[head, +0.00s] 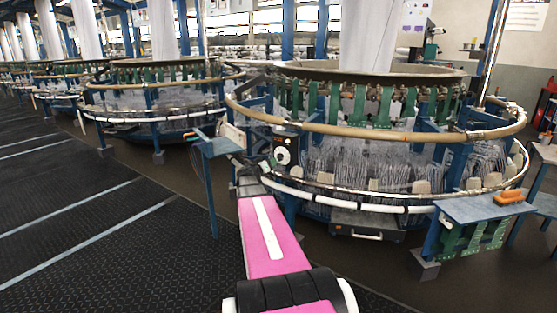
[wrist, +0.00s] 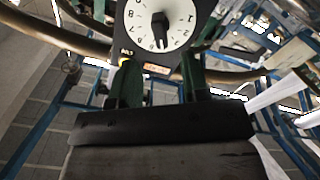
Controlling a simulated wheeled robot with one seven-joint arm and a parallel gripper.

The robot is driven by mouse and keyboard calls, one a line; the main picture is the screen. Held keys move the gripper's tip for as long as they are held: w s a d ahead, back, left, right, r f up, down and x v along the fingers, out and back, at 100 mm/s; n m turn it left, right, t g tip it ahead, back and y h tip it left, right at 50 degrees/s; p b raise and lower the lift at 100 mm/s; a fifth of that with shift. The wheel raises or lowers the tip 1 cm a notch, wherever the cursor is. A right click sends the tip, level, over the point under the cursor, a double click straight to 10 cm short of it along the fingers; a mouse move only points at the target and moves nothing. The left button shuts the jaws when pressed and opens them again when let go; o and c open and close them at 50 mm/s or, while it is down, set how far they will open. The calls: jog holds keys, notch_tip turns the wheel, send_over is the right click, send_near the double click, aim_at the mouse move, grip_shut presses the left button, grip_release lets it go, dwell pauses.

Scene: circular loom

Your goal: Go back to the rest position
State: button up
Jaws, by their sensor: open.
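My gripper (head: 262,165) is at the end of my pink arm, in front of the large circular loom (head: 370,134) in the head view. In the wrist view its two dark green fingers (wrist: 161,78) stand apart, with nothing seen between them. A round white dial (wrist: 140,22) with numbers and a black pointer knob (wrist: 160,30) lies just beyond the fingertips. The dial (head: 282,156) also shows beside the gripper in the head view. Whether a finger touches the dial panel cannot be told.
A small blue stand (head: 209,165) is close left of my gripper. A blue table (head: 470,210) with an orange item (head: 508,197) stands at the right. Wooden and metal rings circle the loom. The dark floor (head: 100,220) at the left is open; more looms stand behind.

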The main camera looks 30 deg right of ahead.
dwell(0.3)
jog(key=s+a+f+n+g+y, duration=0.2)
jog(key=s+a+f+y, duration=0.3)
jog(key=a, duration=0.8)
jog(key=s+a+f+n+g+y, duration=0.2)
jog(key=s+a+f+y, duration=0.3)
jog(key=s+a, duration=0.5)
jog(key=s+a+f+n+g+y, duration=0.2)
jog(key=s+a+f+y, duration=0.4)
jog(key=a, duration=1.2)
notch_tip(320, 180, down, 2)
jog(key=shift+s+f+n+g, duration=0.15)
jog(key=shift+s+n+g, duration=0.15)
jog(key=shift+s+n, duration=0.6)
jog(key=shift+s+m, duration=0.25)
jog(key=shift+m, duration=0.05)
